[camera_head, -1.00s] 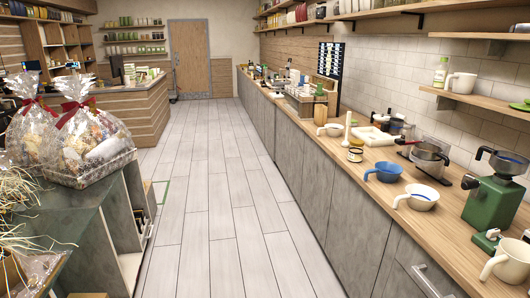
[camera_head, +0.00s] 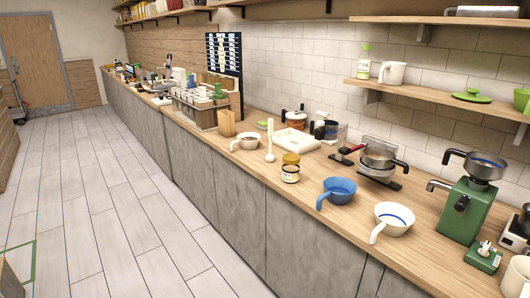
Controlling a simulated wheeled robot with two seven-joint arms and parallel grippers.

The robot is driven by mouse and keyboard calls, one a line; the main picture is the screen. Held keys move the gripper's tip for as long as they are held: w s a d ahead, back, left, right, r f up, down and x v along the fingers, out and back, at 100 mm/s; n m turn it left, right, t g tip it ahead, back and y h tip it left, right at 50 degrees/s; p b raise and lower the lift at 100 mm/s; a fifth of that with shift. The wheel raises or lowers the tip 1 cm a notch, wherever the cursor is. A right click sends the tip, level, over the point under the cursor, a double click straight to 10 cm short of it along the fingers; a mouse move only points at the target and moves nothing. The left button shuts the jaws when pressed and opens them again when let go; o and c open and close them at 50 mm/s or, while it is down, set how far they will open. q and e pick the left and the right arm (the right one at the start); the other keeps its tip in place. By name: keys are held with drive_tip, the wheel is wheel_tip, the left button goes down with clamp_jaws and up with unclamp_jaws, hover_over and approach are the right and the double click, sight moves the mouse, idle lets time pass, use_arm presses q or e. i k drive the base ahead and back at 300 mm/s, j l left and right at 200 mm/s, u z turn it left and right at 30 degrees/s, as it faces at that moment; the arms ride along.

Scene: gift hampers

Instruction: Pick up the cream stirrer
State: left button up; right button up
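A cream, long-handled utensil (camera_head: 270,138) that looks like the cream stirrer stands upright on the wooden counter, its rounded end down. It is between a white handled bowl (camera_head: 247,141) on its left and a jar with a yellow lid (camera_head: 290,170) on its right and nearer. A white tray (camera_head: 296,143) lies just behind it to the right. Neither of my grippers shows in this view.
The long counter (camera_head: 280,208) runs along the right wall. A blue handled bowl (camera_head: 340,189), a white one (camera_head: 393,218), a saucepan (camera_head: 379,157) and a green grinder (camera_head: 466,209) stand on it. A wooden shelf (camera_head: 440,97) hangs above. The floor (camera_head: 120,215) on the left is open.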

sight(270, 158)
drive_tip(key=i+j+z, duration=0.1)
drive_tip(key=j, duration=0.2)
drive_tip(key=i+j+z, duration=0.15)
drive_tip(key=j, duration=0.2)
drive_tip(key=i+j+z, duration=0.1)
drive_tip(key=z, duration=0.25)
drive_tip(key=i+j+z, duration=0.1)
drive_tip(key=i+z, duration=0.15)
drive_tip(key=z, duration=0.15)
